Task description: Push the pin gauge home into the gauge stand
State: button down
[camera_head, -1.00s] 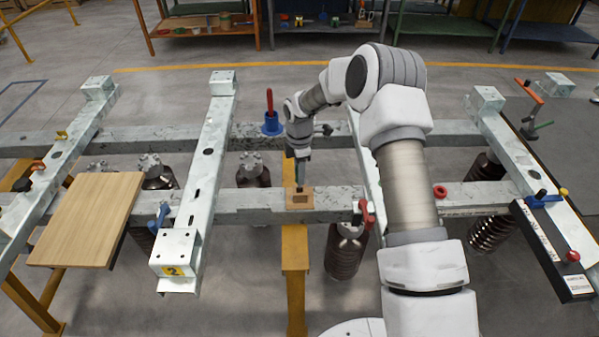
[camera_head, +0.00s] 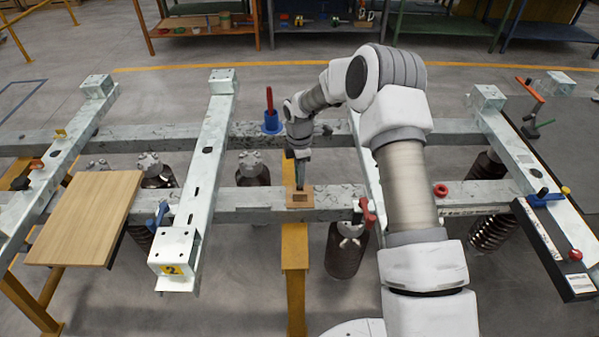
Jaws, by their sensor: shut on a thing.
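A small brown block (camera_head: 300,201), which I take for the gauge stand, sits on the near galvanised beam left of my arm. It has a dark opening or mark on its front part. My gripper (camera_head: 300,183) points straight down just above the block's back part. It is shut on a small dark piece, apparently the pin gauge (camera_head: 300,188). The piece is mostly hidden by the fingers and too small to show clearly. I cannot tell how deep it sits in the block, or whether it touches it.
A blue holder with a red upright handle (camera_head: 270,122) stands on the far beam. A red-handled clamp (camera_head: 367,212) is on the near beam, right of the block. A wooden board (camera_head: 85,220) lies at left. Galvanised cross members (camera_head: 208,150) rise beside the work area.

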jog(key=shift+f+b, duration=1.2)
jog(key=shift+f, duration=0.55)
jog(key=shift+c, duration=2.2)
grip_release()
notch_tip(320, 180, up, 18)
jog(key=p, duration=0.1)
jog(key=shift+f, duration=0.25)
